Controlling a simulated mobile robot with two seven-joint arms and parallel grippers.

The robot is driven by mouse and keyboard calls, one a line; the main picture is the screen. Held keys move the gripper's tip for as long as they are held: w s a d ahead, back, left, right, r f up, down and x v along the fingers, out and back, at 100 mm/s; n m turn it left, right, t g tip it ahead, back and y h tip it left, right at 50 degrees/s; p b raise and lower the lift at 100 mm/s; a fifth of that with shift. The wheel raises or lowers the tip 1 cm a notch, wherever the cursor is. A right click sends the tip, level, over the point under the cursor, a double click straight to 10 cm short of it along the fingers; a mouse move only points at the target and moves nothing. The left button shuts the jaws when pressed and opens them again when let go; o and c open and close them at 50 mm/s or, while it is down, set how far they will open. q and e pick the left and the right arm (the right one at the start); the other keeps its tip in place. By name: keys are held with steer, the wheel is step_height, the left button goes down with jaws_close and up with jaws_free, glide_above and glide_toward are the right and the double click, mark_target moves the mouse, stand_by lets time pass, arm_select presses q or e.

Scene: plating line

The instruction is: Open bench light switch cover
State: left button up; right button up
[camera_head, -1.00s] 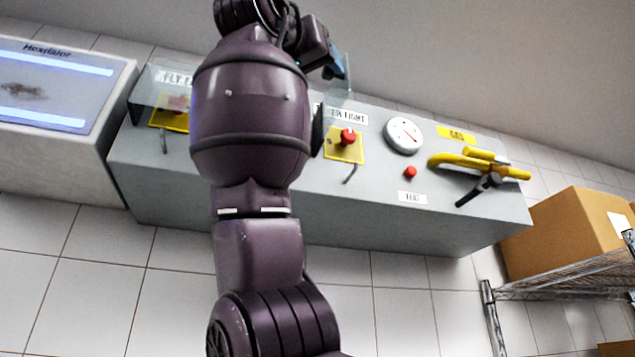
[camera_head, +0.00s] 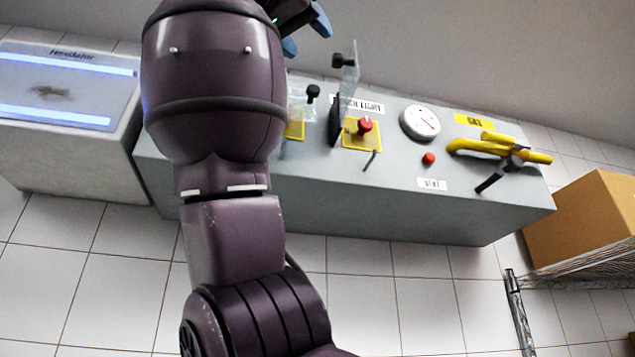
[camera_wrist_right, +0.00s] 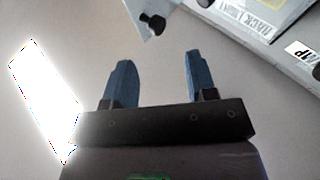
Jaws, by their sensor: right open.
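The bench light switch is a red knob (camera_head: 365,125) on a yellow plate (camera_head: 358,143), below its label (camera_head: 358,104). Its clear cover (camera_head: 348,88) stands raised on edge at the left of the switch, with a black knob (camera_head: 344,60) at its top; the red switch is uncovered. The cover's knob (camera_wrist_right: 152,24) also shows at the top of the right wrist view. My right gripper (camera_head: 305,34) is open and empty, up and left of the cover and apart from it. Its blue fingers (camera_wrist_right: 158,65) show spread in the wrist view. My left gripper is out of view.
Another clear cover with a black knob (camera_head: 313,92) is partly hidden behind my right arm. A gauge (camera_head: 420,122), a small red button (camera_head: 429,158) and yellow gas piping (camera_head: 495,148) are on the grey panel's right. A cardboard box (camera_head: 585,215) and wire shelf (camera_head: 580,262) stand further right.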

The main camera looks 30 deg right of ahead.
steer(key=shift+v, duration=1)
